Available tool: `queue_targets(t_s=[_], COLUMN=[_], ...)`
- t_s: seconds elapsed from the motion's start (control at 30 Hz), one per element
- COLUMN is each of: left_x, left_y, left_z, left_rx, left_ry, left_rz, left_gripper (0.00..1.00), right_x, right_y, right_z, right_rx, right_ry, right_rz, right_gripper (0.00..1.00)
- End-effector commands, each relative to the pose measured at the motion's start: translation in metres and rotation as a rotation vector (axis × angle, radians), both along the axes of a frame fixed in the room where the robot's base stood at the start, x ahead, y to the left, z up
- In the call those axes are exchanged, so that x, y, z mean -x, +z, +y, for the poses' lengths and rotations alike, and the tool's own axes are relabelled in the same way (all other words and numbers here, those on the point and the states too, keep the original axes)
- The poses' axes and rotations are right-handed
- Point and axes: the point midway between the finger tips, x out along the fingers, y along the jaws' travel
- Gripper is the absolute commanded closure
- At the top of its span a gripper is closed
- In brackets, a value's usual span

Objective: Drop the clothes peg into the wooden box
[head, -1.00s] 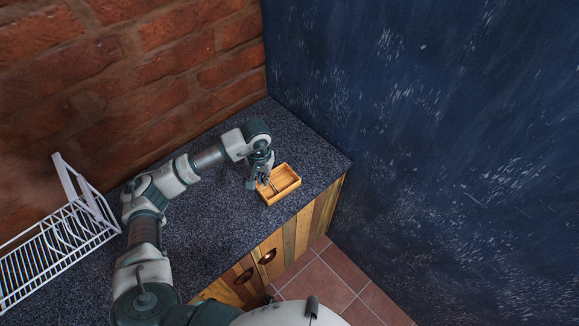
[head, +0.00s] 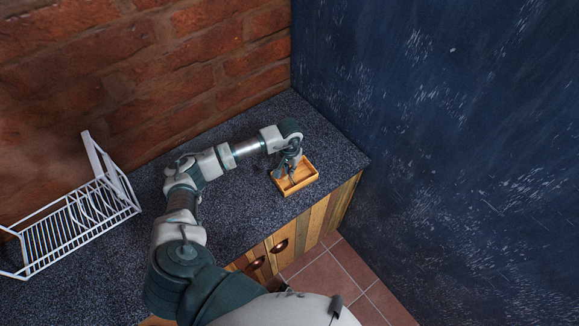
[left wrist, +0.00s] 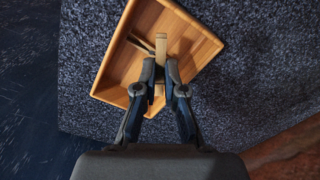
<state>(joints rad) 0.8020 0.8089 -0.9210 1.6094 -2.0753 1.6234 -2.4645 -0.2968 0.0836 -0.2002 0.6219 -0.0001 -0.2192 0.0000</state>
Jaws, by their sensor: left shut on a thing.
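The wooden box (head: 304,184) is a small, open, light-brown tray on the dark speckled counter. It also shows in the left wrist view (left wrist: 196,52). My left gripper (head: 291,176) is over the box. In the left wrist view, my left gripper (left wrist: 167,82) is shut on the clothes peg (left wrist: 161,48), a slim pale wooden piece that points away from the fingertips over the inside of the box. My right gripper is not in view.
A white wire dish rack (head: 75,225) stands on the counter (head: 240,205) at the left. A brick wall rises behind, and a dark blue wall (head: 440,120) stands at the right. The counter around the box is clear.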

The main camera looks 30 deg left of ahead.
Motion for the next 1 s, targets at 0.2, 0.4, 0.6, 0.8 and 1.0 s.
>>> queue_targets(t_s=[0.2,0.4,0.6,0.8,1.0], left_x=[0.000,0.000,0.000,-0.002,-0.002], left_y=[0.000,0.000,0.001,0.021,0.066], left_z=[0.000,0.000,0.000,0.001,0.001], left_rx=[0.000,0.000,0.000,0.000,0.000], left_ry=[0.000,0.000,0.000,-0.001,-0.001], left_rz=[-0.001,-0.001,-0.001,-0.004,-0.005], left_gripper=[1.00,0.62,0.62,0.62,0.62], right_x=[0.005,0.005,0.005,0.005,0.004], right_y=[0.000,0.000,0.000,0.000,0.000], right_z=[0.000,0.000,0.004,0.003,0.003], right_rx=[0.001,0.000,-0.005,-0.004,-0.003], right_ry=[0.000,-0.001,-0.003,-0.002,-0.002], right_rz=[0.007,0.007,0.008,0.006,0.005], right_gripper=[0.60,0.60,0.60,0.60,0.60])
